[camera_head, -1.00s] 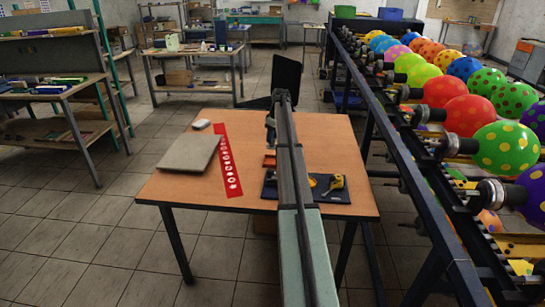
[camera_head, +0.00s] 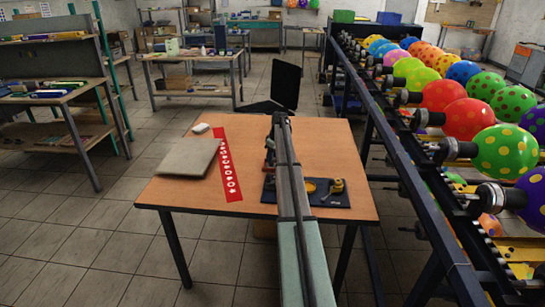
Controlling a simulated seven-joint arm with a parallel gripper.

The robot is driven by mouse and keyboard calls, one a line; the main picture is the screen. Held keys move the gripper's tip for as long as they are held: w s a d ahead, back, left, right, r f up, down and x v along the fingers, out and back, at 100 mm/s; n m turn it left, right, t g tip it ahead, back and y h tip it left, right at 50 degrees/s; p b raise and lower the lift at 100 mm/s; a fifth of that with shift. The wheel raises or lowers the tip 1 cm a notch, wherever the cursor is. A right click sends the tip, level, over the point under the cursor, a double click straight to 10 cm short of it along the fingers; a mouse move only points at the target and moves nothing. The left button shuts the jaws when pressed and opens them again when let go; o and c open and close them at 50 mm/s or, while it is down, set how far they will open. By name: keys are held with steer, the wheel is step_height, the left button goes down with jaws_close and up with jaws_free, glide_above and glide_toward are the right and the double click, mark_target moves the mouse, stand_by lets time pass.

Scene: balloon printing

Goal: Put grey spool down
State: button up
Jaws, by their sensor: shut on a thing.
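My gripper (camera_head: 269,152) is low over the table, at the far left corner of the dark mat (camera_head: 345,206). My own arm covers part of it and part of the mat. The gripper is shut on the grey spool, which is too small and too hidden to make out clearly. I cannot tell whether the spool touches the mat or the table. A yellow tape measure (camera_head: 337,186) and a yellow ring-shaped thing (camera_head: 310,187) lie on the mat, right of my arm.
The wooden table (camera_head: 180,195) also carries a grey slab (camera_head: 187,157), a red strip with white marks (camera_head: 231,180) and a small white thing (camera_head: 200,128). A rack of balloons (camera_head: 468,118) stands close on the right. The table's front left is free.

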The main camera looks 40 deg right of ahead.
steer(key=shift+f, duration=0.1)
steer(key=o, duration=0.9)
steer(key=r, duration=0.4)
steer(key=s+r, duration=0.1)
steer(key=r, duration=0.3)
steer(key=s+r, duration=0.1)
steer(key=r, duration=0.3)
steer(key=shift+s+d, duration=0.15)
steer(key=shift+d, duration=0.15)
